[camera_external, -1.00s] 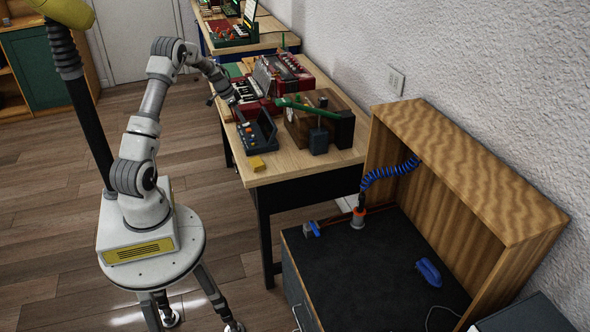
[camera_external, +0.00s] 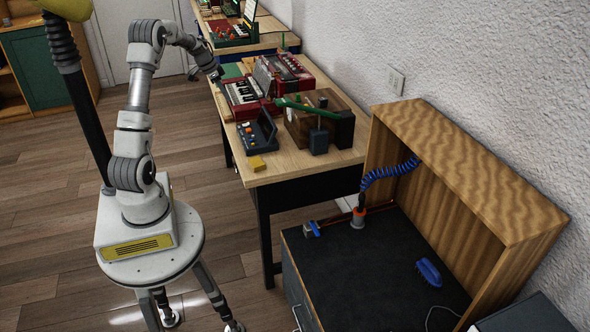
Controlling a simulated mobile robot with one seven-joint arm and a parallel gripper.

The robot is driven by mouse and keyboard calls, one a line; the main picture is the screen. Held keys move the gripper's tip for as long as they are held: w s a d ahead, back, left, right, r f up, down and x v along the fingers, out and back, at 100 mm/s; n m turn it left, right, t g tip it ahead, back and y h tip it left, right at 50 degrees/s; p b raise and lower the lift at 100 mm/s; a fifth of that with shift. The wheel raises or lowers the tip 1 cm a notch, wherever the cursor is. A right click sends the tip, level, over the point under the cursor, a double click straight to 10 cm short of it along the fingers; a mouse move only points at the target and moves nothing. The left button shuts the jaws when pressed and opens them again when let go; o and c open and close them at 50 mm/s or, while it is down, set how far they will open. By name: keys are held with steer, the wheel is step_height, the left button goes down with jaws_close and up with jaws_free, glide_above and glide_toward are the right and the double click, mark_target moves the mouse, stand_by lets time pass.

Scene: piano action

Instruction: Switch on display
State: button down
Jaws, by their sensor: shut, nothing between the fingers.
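A dark blue device (camera_external: 256,135) with small buttons and an upright dark panel (camera_external: 267,126) lies on the near wooden table. This panel may be the display; I cannot read whether it is lit. My gripper (camera_external: 221,86) is shut and empty. It is above the table's left edge, by the left end of a red keyboard instrument (camera_external: 243,92), up and to the left of the device and apart from it. Its fingertips are small and dark, so their exact height over the table is unclear.
A brown wooden box (camera_external: 302,128) with a green bar (camera_external: 300,104) stands right of the device. A dark cabinet (camera_external: 380,270) with a wooden hood (camera_external: 460,160) stands at right. The floor beside my base is clear.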

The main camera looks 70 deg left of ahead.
mark_target(249, 123)
steer(key=shift+w+a+r+t+b, duration=0.1)
steer(key=shift+w+r+t+b, duration=0.15)
steer(key=shift+w+b, duration=0.55)
steer(key=shift+s+f, duration=0.1)
steer(key=shift+s, duration=0.05)
steer(key=b+x, duration=0.2)
steer(key=x, duration=1.2)
